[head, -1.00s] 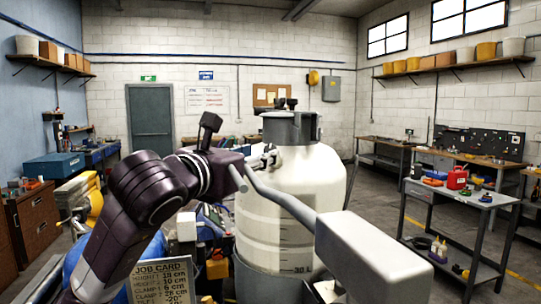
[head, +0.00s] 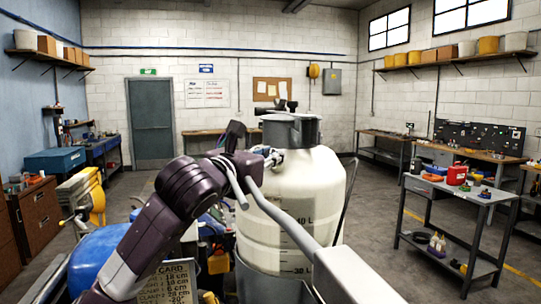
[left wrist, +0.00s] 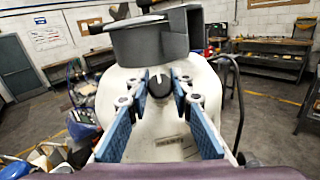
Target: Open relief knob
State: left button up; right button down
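The relief knob (left wrist: 160,86) is a small black knob on the front of the white tank, just below the grey collar, in the left wrist view. My left gripper (left wrist: 160,96) is open, with its blue-padded fingers on either side of the knob. I cannot tell whether the fingertips touch it. In the head view, my left gripper (head: 270,155) is at the upper left of the white tank (head: 300,195), and the knob is hidden there. The tank has a grey top (head: 291,130) and litre marks. My right gripper is not in view.
A job card (head: 170,283) and a blue rounded body (head: 95,262) are at lower left. A grey cart (head: 465,200) with a red can stands at right, with open floor between it and the tank.

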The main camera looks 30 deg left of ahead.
pick_arm(q)
grip_shut()
